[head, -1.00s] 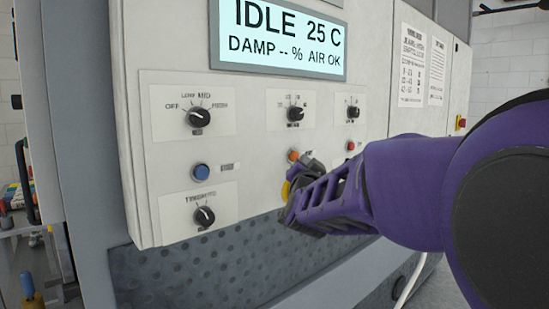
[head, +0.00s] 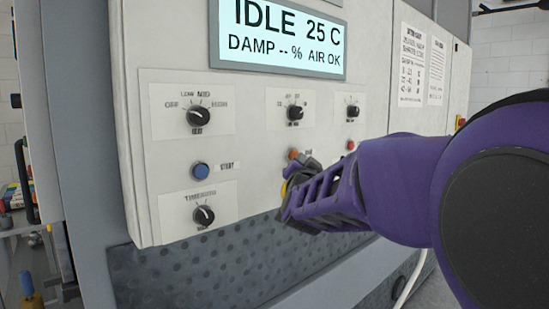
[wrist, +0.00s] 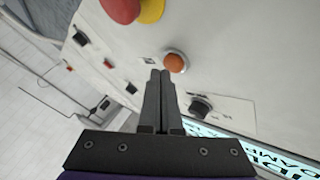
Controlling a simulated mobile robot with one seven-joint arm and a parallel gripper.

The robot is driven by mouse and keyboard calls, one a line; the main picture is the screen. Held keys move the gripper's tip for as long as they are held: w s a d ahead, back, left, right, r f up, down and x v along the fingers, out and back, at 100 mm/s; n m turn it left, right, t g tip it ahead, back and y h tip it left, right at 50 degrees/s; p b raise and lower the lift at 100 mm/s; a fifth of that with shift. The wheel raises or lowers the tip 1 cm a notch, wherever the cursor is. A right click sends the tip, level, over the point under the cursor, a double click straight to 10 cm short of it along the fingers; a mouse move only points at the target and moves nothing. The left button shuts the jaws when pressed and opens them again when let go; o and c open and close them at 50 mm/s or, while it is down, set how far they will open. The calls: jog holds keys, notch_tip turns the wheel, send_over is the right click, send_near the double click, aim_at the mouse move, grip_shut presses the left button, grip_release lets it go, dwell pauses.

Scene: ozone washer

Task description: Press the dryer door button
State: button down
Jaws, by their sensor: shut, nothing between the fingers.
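An orange round button (head: 293,154) sits on the white control panel (head: 262,180), with a partly hidden label beside it. The wrist view shows this orange button (wrist: 174,62) just beyond and to the right of my fingertips. My gripper (wrist: 160,75) is shut and empty, its two dark fingers together and pointing towards the panel. In the head view my gripper (head: 306,172) is just below and right of the orange button. I cannot tell whether the tips touch the panel.
A blue button (head: 201,172) marked START is to the left. A red button (head: 351,145) is to the right. Several black knobs surround them. A red knob on a yellow base (wrist: 150,10) is near my fingers. The display (head: 279,36) reads IDLE.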

jog(key=shift+w+a, duration=0.3)
jog(key=shift+w, duration=0.15)
dwell(0.8)
dwell(0.3)
jog(key=shift+s+d+b, duration=0.55)
jog(key=shift+s+b, duration=0.1)
jog(key=shift+s, duration=0.1)
